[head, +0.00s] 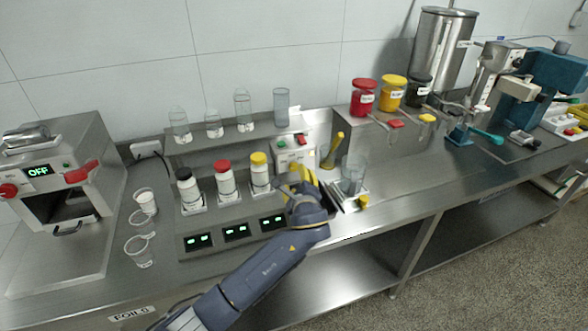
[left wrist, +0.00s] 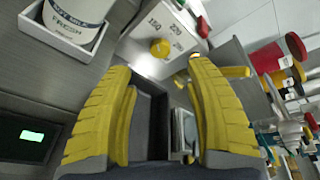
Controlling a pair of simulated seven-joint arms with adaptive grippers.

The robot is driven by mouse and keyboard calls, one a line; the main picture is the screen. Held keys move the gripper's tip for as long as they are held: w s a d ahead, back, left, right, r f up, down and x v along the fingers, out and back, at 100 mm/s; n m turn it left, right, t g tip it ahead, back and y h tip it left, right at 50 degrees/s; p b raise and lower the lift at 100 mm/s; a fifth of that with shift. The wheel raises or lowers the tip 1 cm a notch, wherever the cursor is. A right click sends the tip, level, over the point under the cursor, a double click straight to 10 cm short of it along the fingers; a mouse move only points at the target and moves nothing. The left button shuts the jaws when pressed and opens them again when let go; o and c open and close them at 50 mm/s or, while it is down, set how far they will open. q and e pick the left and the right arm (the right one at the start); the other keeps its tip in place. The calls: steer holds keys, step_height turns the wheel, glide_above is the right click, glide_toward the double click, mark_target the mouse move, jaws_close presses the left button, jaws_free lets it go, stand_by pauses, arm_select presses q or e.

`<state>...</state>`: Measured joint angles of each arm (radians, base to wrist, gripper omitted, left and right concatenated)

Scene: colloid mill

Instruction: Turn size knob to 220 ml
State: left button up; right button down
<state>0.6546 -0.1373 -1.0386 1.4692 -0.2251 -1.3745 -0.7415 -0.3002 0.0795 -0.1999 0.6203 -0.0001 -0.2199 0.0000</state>
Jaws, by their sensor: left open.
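The size knob (left wrist: 160,47) is a small round yellow knob on the face of a white box (left wrist: 150,28). Printed marks surround it; I read 150 and 220, and another that is less clear. I cannot tell which mark the knob points to. In the head view the white box (head: 293,142) stands at the right end of the bottle station, and my gripper hides the knob. My left gripper (head: 298,178) has yellow fingers and is open and empty in front of the box. In the left wrist view its fingertips (left wrist: 158,68) lie either side of the knob's line, apart from it.
A white milk bottle (left wrist: 78,18) in a tray is close on the left of the wrist view. Several bottles and displays (head: 236,232) stand left of my gripper. A yellow lever (head: 333,150) and a clear beaker (head: 353,174) are close on its right.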

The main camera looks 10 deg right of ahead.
mark_target(294, 168)
arm_select(q)
steer(key=shift+x, duration=4.75)
steer(key=shift+w, duration=0.1)
steer(key=shift+c, duration=0.4)
jaws_close()
